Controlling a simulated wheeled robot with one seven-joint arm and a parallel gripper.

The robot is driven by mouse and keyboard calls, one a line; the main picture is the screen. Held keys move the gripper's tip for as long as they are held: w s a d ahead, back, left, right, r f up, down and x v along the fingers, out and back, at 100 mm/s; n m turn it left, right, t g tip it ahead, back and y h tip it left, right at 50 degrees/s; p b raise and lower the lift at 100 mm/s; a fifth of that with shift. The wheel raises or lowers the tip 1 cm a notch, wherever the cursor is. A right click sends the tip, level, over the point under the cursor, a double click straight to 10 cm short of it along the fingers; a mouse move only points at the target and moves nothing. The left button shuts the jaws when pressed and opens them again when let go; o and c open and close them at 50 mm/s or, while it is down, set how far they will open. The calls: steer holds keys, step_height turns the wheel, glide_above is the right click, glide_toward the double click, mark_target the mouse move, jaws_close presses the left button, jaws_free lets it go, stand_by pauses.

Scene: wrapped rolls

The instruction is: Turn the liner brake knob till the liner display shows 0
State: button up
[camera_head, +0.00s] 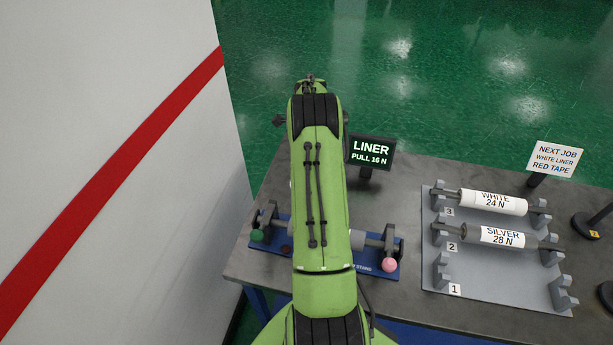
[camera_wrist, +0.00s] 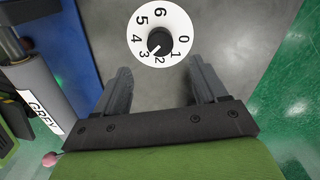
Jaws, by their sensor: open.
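The liner brake knob (camera_wrist: 160,42) is a dark round knob on a white dial (camera_wrist: 175,22) with numbers up to 6, at the top of the wrist view. A small light mark on the knob points between 2 and 3. My gripper (camera_wrist: 160,68) is open and empty, its two fingers spread below the dial in that view and apart from the knob. The liner display (camera_head: 371,153) reads "LINER PULL 16 N". In the head view my arm hides the knob, and I cannot make out the gripper's fingers.
A blue stand (camera_head: 382,272) with a pink ball (camera_head: 389,265) and a green knob (camera_head: 257,236) is partly behind my arm. A grey rack (camera_head: 490,285) holds the WHITE (camera_head: 492,202) and SILVER (camera_head: 490,236) rolls. A job sign (camera_head: 555,160) stands behind it. A GREY roll (camera_wrist: 38,88) lies left.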

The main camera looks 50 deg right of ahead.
step_height(320, 180, down, 10)
steer(key=shift+r, duration=0.25)
steer(key=shift+c, duration=0.3)
steer(key=c, duration=1)
steer(key=shift+n, duration=0.3)
steer(key=n+b, duration=0.3)
steer(key=n, duration=0.1)
steer(key=shift+f, duration=0.1)
steer(key=shift+n+b, duration=0.9)
steer(key=shift+n, duration=1.5)
